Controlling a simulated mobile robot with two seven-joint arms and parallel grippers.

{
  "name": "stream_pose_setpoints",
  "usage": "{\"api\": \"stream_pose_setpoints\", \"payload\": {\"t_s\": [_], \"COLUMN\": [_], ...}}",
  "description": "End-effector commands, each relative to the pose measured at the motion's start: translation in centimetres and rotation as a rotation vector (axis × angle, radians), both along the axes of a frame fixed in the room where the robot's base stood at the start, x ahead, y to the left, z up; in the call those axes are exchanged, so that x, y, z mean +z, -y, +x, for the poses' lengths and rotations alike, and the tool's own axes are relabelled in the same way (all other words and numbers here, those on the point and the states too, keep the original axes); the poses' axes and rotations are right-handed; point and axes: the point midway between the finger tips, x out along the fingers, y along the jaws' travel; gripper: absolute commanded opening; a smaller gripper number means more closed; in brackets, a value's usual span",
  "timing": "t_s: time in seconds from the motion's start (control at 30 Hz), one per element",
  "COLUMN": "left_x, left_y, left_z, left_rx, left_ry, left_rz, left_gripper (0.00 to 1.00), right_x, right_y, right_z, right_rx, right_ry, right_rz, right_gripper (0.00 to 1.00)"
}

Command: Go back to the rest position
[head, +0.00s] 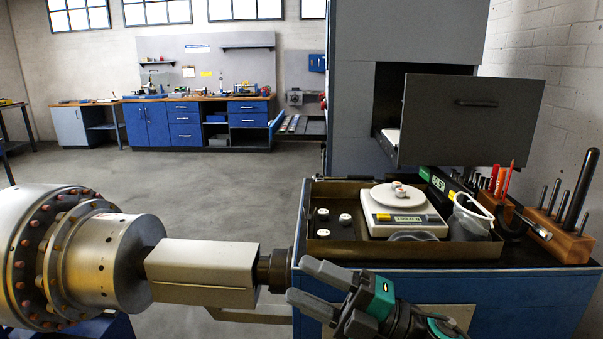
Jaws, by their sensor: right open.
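My right gripper (313,285) is in the lower middle of the head view, in front of the blue cabinet. Its two dark fingers point left and stand apart, with nothing between them. My left gripper is not in view. A large metal rotor (60,250) with a ring of bolts fills the lower left. Its grey shaft block (203,272) reaches right toward the cabinet. A brown tray (330,250) on the cabinet holds a white scale (405,222) with small pieces on its pan. Several small white-topped weights (345,220) stand in the tray, left of the scale.
The blue cabinet (510,300) stands close behind my right gripper. Wooden blocks (565,238) with upright tools stand at its right. A grey cabinet with a tilted panel (470,120) rises behind. A blue workbench (190,122) lines the far wall; the floor (200,180) before it is clear.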

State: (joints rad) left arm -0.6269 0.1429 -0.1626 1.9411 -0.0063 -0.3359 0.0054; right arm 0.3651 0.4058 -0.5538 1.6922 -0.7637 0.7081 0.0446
Motion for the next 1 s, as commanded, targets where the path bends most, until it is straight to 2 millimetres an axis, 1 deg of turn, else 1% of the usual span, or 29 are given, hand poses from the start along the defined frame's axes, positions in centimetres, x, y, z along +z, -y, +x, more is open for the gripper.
{"api": "stream_pose_setpoints", "payload": {"t_s": [0.03,0.07,0.17,0.27,0.3,0.33,0.37,0.4,0.47,0.5,0.57,0.6,0.7,0.8,0.87,1.0], "left_x": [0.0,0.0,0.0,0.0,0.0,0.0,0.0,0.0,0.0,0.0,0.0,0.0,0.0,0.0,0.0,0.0], "left_y": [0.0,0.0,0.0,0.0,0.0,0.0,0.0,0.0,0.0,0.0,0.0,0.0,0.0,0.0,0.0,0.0], "left_z": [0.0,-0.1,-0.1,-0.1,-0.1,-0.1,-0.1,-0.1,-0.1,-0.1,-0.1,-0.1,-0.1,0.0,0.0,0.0], "left_rx": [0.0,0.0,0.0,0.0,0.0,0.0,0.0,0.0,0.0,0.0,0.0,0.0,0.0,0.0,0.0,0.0], "left_ry": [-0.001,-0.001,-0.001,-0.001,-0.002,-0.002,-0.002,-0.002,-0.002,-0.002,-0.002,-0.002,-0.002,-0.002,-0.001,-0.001], "left_rz": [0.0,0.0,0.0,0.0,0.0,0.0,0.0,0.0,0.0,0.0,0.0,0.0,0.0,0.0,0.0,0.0], "left_gripper": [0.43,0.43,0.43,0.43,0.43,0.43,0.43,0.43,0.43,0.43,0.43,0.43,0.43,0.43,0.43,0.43], "right_x": [-1.3,-2.0,-5.2,-9.7,-11.7,-13.3,-15.0,-17.3,-20.6,-22.7,-25.4,-26.8,-29.4,-30.7,-31.0,-31.0], "right_y": [0.8,1.4,3.8,6.6,7.8,8.6,9.5,10.6,12.2,13.1,14.1,14.7,15.7,16.1,16.2,16.2], "right_z": [0.1,0.3,0.8,0.4,-0.1,-0.6,-1.2,-2.3,-4.3,-5.9,-8.2,-9.7,-12.7,-14.5,-15.0,-15.0], "right_rx": [-0.071,-0.115,-0.266,-0.422,-0.485,-0.531,-0.579,-0.641,-0.729,-0.782,-0.855,-0.894,-0.966,-1.005,-1.014,-1.016], "right_ry": [-0.112,-0.177,-0.4,-0.638,-0.737,-0.81,-0.887,-0.987,-1.136,-1.23,-1.356,-1.427,-1.562,-1.637,-1.656,-1.659], "right_rz": [0.083,0.127,0.259,0.367,0.405,0.431,0.455,0.482,0.517,0.537,0.558,0.569,0.584,0.59,0.592,0.592], "right_gripper": [0.53,0.53,0.53,0.53,0.53,0.53,0.53,0.53,0.53,0.53,0.53,0.53,0.53,0.53,0.53,0.53]}}
